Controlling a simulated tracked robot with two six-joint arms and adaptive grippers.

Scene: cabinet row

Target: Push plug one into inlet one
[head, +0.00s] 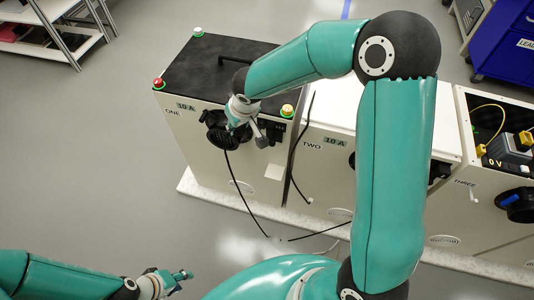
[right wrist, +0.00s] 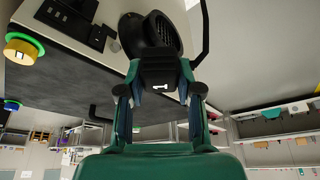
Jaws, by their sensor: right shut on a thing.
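Plug one is a black block marked "1" (right wrist: 160,85). My right gripper (right wrist: 158,100) is shut on it, with one finger on each side. In the head view my right gripper (head: 240,118) is at the front of cabinet one (head: 195,158). A round black fitting with a ribbed face (right wrist: 160,35), apparently inlet one, is just beyond the plug; it also shows in the head view (head: 216,133). I cannot tell how far the plug is in it. My left gripper (head: 181,277) is low at the left, away from the cabinets; its opening is unclear.
A black cable (head: 237,185) hangs from the front of cabinet one to the floor. Cabinet two (head: 315,165) and cabinet three (head: 480,180) stand to the right. A yellow button (head: 287,110) and a red button (head: 158,83) sit on cabinet one. Floor at the left is clear.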

